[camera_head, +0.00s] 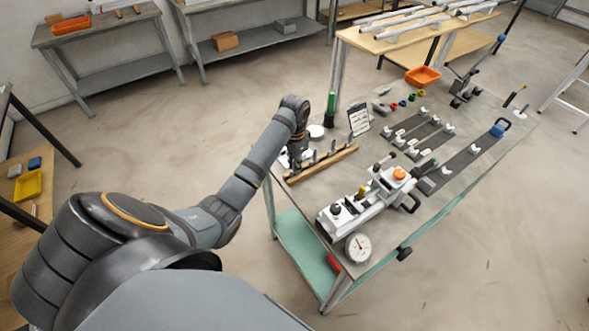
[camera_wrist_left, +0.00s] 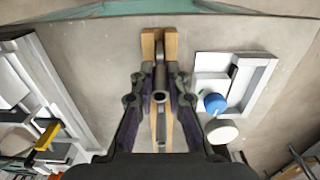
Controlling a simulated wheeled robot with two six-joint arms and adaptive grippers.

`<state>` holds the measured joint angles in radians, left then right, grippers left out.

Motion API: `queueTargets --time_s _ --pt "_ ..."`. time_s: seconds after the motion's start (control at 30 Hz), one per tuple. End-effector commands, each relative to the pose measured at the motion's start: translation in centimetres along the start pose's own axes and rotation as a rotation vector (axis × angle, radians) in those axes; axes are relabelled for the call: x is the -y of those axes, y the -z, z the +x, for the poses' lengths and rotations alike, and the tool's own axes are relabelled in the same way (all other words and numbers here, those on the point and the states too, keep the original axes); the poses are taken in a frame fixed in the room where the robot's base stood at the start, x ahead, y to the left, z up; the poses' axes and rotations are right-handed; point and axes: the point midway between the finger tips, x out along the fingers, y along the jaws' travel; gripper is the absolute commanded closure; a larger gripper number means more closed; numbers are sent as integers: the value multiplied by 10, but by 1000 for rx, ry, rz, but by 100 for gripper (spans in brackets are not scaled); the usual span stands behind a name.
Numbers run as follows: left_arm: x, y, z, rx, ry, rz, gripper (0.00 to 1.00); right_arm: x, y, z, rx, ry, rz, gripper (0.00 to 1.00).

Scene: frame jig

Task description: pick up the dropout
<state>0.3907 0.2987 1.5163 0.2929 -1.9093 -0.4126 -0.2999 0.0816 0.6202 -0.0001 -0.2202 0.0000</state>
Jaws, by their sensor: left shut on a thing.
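My left gripper (camera_head: 296,158) is over the left end of a wooden rack (camera_head: 332,166) on the workbench. Several upright grey metal parts stand along this rack. In the left wrist view, my left gripper (camera_wrist_left: 160,84) is shut on a grey metal dropout (camera_wrist_left: 160,96) with a round, tube-like end facing the camera. The wooden rack (camera_wrist_left: 171,45) runs below and behind it. I cannot tell whether the dropout is clear of the rack. The fingers hide its sides. My right gripper is not in view.
A white clamp fixture (camera_head: 372,203) with an orange knob and a dial gauge (camera_head: 358,247) stand near the front of the bench. A green bottle (camera_head: 331,103), a white card (camera_head: 359,119) and an orange bin (camera_head: 422,76) are farther back. Dark rails lie at right.

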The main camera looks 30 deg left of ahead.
Motion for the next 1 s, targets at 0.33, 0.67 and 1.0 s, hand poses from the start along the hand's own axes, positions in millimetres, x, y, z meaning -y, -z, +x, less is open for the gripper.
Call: queueTargets --time_s 0.33,0.67,1.0 --pt "0 0 -2 -1 1 0 100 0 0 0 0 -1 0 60" --pt "-17 6 -64 -3 -3 2 100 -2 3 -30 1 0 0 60" --pt "-91 32 -118 -3 -7 2 100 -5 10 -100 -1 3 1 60"
